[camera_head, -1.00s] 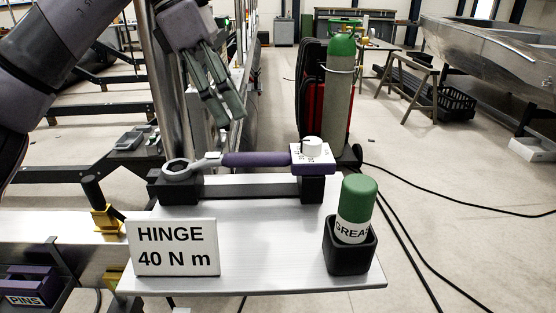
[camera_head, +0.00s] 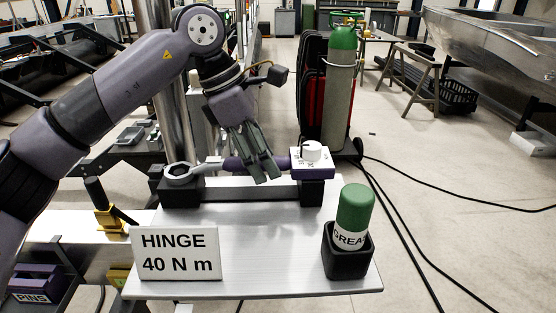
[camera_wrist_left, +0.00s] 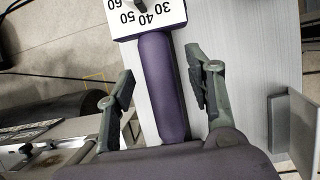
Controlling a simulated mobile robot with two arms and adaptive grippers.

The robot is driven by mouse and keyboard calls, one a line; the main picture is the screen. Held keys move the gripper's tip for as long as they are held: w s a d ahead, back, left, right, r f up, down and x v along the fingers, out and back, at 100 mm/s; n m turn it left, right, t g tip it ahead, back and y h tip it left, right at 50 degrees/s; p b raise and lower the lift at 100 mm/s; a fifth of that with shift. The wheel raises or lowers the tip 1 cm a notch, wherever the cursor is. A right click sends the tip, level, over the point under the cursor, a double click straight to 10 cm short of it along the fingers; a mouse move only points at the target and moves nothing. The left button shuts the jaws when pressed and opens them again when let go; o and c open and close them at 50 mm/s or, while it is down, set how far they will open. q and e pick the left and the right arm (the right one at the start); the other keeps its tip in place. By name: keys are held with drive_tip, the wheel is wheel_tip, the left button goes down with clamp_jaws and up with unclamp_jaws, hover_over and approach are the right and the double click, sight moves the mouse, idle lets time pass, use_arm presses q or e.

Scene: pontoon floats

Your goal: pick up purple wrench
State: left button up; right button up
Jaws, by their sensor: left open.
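The purple wrench (camera_head: 235,163) lies across two black rests on a grey-white shelf. Its ring end (camera_head: 182,172) is at the left and its white dial block (camera_head: 312,160) at the right. My left gripper (camera_head: 262,180) is open and pointing down at the purple handle, its fingers overlapping the handle in the head view. In the left wrist view the purple handle (camera_wrist_left: 162,85) runs between the two spread fingers (camera_wrist_left: 162,88), with a gap on either side. Part of the handle is hidden behind the gripper in the head view. My right gripper is not in view.
A sign reading HINGE 40 N m (camera_head: 180,253) stands at the shelf's (camera_head: 270,235) front left. A green-capped grease tube (camera_head: 355,210) stands in a black holder (camera_head: 347,262) at the right. A green-topped gas cylinder (camera_head: 341,95) stands behind. The shelf's middle front is clear.

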use_arm(q)
drive_tip(key=shift+f, duration=0.3)
idle(0.4)
drive_tip(key=shift+c, duration=0.5)
clamp_jaws()
drive_tip(key=shift+r, duration=0.1)
idle(0.5)
